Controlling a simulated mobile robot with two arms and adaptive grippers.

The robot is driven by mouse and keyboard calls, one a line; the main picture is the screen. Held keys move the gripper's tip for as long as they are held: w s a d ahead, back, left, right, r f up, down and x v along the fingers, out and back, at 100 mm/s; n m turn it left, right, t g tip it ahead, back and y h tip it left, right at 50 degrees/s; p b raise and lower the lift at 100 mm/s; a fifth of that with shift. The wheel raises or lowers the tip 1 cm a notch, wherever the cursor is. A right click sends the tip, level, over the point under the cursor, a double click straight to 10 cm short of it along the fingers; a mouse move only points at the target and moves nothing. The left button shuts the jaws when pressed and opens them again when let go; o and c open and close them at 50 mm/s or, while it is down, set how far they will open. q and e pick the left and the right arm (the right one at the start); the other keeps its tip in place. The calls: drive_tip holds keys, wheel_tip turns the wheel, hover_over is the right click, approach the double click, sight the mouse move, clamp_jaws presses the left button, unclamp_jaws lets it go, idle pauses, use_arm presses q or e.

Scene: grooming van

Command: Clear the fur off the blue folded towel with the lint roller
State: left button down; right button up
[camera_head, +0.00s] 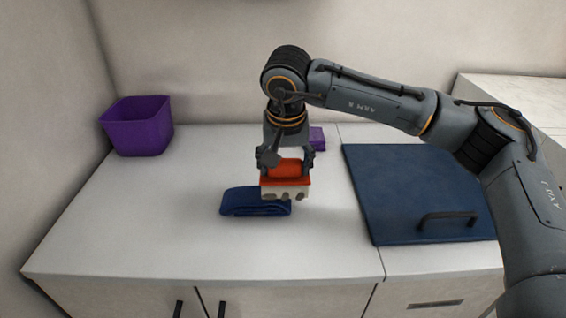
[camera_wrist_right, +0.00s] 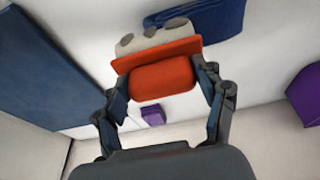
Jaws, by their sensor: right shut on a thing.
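My right gripper (camera_head: 285,164) is shut on the orange handle of the lint roller (camera_head: 285,183), which has a white roller head with grey patches along its lower edge. The blue folded towel (camera_head: 238,203) lies on the white counter, its right part partly hidden behind the roller head. The roller is over or at the towel's right end; I cannot tell whether they touch. In the right wrist view the lint roller (camera_wrist_right: 162,78) sits between the fingers, and the towel (camera_wrist_right: 218,18) is just beyond its head. No fur is clear on the visible towel. My left gripper is not in view.
A purple bin (camera_head: 138,126) stands at the counter's back left. A small purple block (camera_head: 317,138) is behind the gripper. A dark blue panel (camera_head: 405,185) with a black handle (camera_head: 447,219) lies at the right. The counter's left and front are clear.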

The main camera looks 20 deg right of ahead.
drive_tip(key=shift+a, duration=0.5)
drive_tip(key=shift+w+a+p, duration=0.1)
drive_tip(key=shift+w+a, duration=0.2)
drive_tip(key=shift+a, duration=0.65)
drive_tip(key=shift+w+a+p, duration=0.15)
drive_tip(key=shift+w+a, duration=0.1)
drive_tip(key=shift+a, duration=0.7)
drive_tip(key=shift+w+a+p, duration=0.1)
drive_tip(key=shift+w+a, duration=0.2)
drive_tip(key=shift+a, duration=0.65)
drive_tip(key=shift+w+a+p, duration=0.2)
drive_tip(key=shift+a, duration=0.55)
drive_tip(key=shift+w+a+p, duration=0.15)
drive_tip(key=shift+w+a, duration=0.1)
drive_tip(key=shift+a, duration=0.5)
drive_tip(key=shift+w+a+p, duration=0.2)
drive_tip(key=shift+a, duration=0.55)
drive_tip(key=shift+w+a, duration=0.15)
drive_tip(key=shift+a, duration=0.35)
drive_tip(key=shift+w+a, duration=0.15)
drive_tip(key=shift+a, duration=0.35)
drive_tip(key=shift+r+p, duration=0.1)
drive_tip(key=shift+p, duration=0.2)
drive_tip(key=shift+r+p, duration=1.85)
drive_tip(key=shift+r, duration=1.05)
drive_tip(key=shift+r, duration=0.1)
